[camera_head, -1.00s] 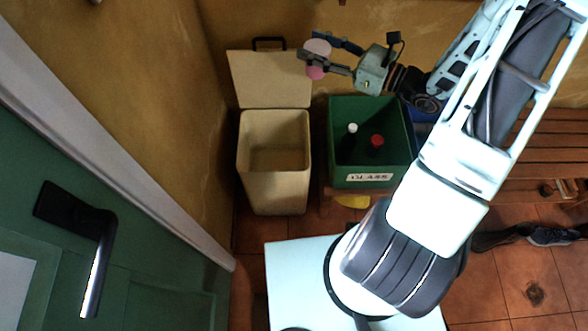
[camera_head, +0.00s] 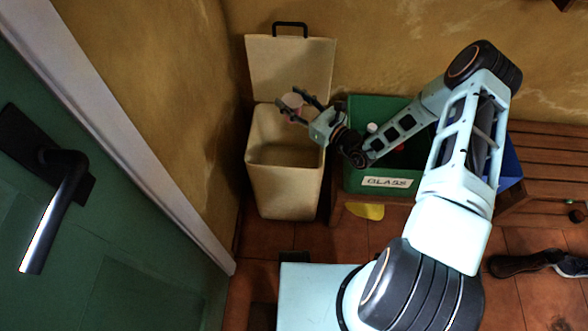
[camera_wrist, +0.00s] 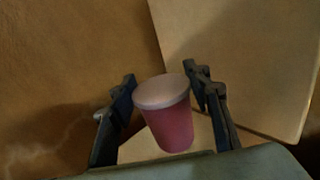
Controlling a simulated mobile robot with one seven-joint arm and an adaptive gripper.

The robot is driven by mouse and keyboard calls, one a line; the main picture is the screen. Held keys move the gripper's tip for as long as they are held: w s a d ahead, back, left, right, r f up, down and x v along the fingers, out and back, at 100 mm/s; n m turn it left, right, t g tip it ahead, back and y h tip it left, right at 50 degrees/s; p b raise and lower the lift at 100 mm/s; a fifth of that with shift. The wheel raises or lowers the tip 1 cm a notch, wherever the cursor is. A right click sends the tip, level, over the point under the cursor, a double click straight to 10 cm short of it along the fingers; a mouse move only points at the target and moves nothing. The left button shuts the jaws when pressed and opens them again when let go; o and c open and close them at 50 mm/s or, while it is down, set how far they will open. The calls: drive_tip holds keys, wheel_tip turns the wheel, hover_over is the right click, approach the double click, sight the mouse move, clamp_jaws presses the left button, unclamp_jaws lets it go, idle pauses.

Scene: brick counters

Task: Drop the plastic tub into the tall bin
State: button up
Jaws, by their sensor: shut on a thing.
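The plastic tub (camera_wrist: 170,127) is pink with a pale lid; it also shows small in the head view (camera_head: 292,101). My gripper (camera_head: 303,104) is shut on the tub, with one finger on each side of it in the wrist view (camera_wrist: 162,92). The tall bin (camera_head: 285,190) is cream-coloured and stands on the floor with its lid (camera_head: 290,68) tipped up behind it. My gripper and the tub appear over the back right part of the bin's opening; their height above the rim is hard to tell. The bin's inside looks empty where it shows.
A green box (camera_head: 362,177) labelled GLASS stands right of the bin on a wooden bench (camera_head: 548,165), holding bottles partly hidden by my arm. A blue container (camera_head: 511,165) is beside it. The wall is behind; a green door (camera_head: 95,225) is at left.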

drive_tip(key=shift+f+b, duration=2.35)
drive_tip(key=shift+f, duration=0.65)
drive_tip(key=o, duration=0.9)
drive_tip(key=v, duration=1.2)
